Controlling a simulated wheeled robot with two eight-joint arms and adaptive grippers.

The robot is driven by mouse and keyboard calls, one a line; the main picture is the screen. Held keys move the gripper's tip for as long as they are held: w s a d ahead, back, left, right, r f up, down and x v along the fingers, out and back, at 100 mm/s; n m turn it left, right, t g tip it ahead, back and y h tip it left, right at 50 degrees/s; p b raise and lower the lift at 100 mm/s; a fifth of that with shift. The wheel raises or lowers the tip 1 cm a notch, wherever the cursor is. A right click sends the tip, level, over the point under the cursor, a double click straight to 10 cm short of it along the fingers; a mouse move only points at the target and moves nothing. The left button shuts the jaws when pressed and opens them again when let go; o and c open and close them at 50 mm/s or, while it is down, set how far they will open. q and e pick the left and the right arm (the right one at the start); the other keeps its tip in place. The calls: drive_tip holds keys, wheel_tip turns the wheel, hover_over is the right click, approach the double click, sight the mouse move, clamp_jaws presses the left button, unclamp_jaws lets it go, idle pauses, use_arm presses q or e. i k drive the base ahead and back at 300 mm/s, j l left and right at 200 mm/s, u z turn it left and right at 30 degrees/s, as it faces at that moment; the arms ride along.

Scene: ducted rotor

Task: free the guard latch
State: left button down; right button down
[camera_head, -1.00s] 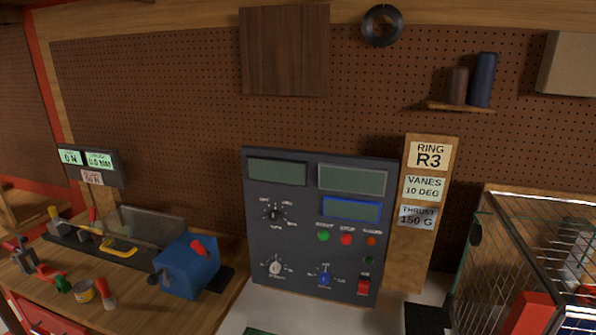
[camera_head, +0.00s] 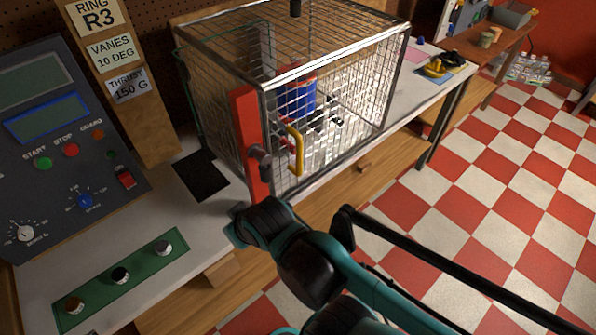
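The guard is a wire-mesh cage (camera_head: 330,110) on the bench. A red upright bar (camera_head: 246,135) stands at its front left corner, with a dark knob-like part (camera_head: 259,160) on it; this looks like the latch. A yellow handle (camera_head: 297,150) is on the mesh front to its right. The front looks closed. My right arm comes in from the lower right, and its teal and black joint is in front of the bar's foot. No gripper fingers can be made out on it. My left gripper is not in view.
Inside the cage is a blue and red rotor unit (camera_head: 298,95). A grey control panel (camera_head: 60,140) stands at the left. A green strip with knobs (camera_head: 120,280) and a black pad (camera_head: 201,175) lie on the bench. Checkered floor (camera_head: 500,200) is open at right.

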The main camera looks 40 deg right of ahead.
sight(262, 158)
drive_tip(key=z, duration=1.3)
